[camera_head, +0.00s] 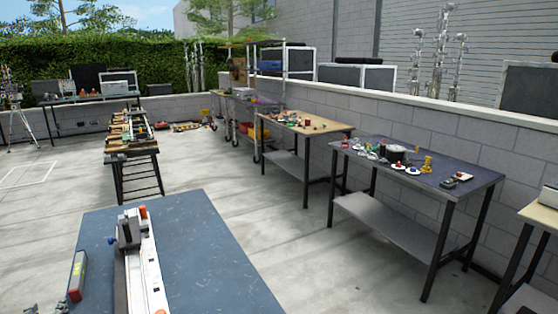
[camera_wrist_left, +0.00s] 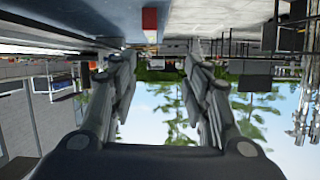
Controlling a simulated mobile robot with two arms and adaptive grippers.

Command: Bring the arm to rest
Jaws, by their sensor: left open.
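My left gripper (camera_wrist_left: 158,62) fills the lower part of the left wrist view, which is upside down. Its two dark fingers stand apart with nothing between them. In the head view, two small dark grey tips show at the bottom left edge; they look like this gripper's fingertips, beside the blue tabletop. The rest of the left arm is out of that view. My right gripper is in neither view.
A dark table (camera_head: 460,190) with small items stands right. Open concrete floor (camera_head: 330,270) lies between.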

